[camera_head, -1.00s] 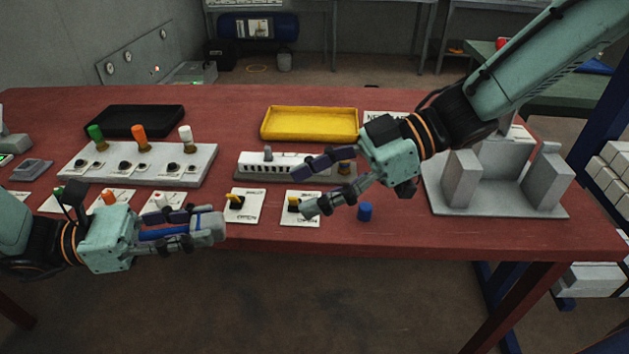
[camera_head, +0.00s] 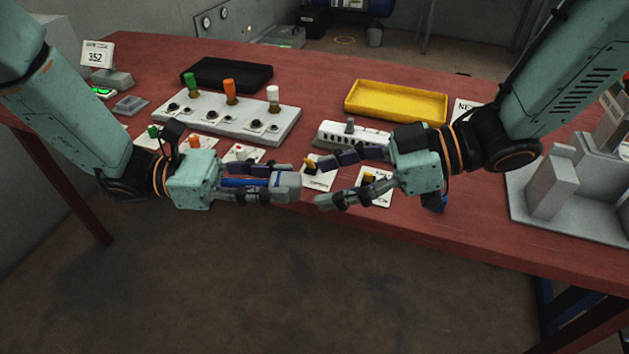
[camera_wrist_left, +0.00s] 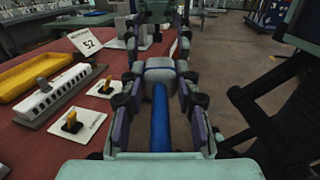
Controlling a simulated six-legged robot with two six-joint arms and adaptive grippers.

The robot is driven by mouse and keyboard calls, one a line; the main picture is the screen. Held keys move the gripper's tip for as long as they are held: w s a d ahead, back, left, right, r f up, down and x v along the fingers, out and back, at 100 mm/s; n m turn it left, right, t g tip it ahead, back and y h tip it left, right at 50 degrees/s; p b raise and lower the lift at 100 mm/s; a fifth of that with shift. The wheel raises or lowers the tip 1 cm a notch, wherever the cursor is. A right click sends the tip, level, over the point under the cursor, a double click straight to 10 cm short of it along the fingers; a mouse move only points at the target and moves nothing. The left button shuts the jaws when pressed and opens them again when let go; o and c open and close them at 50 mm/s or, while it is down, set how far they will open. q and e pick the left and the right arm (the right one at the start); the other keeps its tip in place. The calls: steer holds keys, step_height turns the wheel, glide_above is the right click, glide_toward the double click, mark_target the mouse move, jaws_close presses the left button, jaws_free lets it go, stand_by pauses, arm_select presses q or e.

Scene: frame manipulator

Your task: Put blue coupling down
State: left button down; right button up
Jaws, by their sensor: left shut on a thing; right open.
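My left gripper (camera_head: 280,182) is shut around a blue rod-like piece (camera_head: 245,183) with a thick grey end, apparently the blue coupling. The piece lies lengthwise between the fingers, near the table's front edge. In the left wrist view the blue rod (camera_wrist_left: 160,120) points forward, its grey end (camera_wrist_left: 160,72) between the fingertips. My right gripper (camera_head: 338,180) is open and empty, facing the left one near the yellow-switch cards, a short gap from the grey end.
A yellow tray (camera_head: 395,102), a black tray (camera_head: 228,74) and a white block with coloured knobs (camera_head: 225,115) stand farther back on the red table (camera_head: 310,80). A grey fixture (camera_head: 560,205) stands at right. Cards with switches (camera_head: 318,172) lie near the front edge.

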mark_target(302, 187)
steer(key=shift+x, duration=1.7)
steer(key=c, duration=1.2)
arm_select(q)
steer(key=c, duration=0.9)
jaws_free()
arm_select(e)
jaws_close()
arm_select(q)
steer(key=shift+a, duration=0.15)
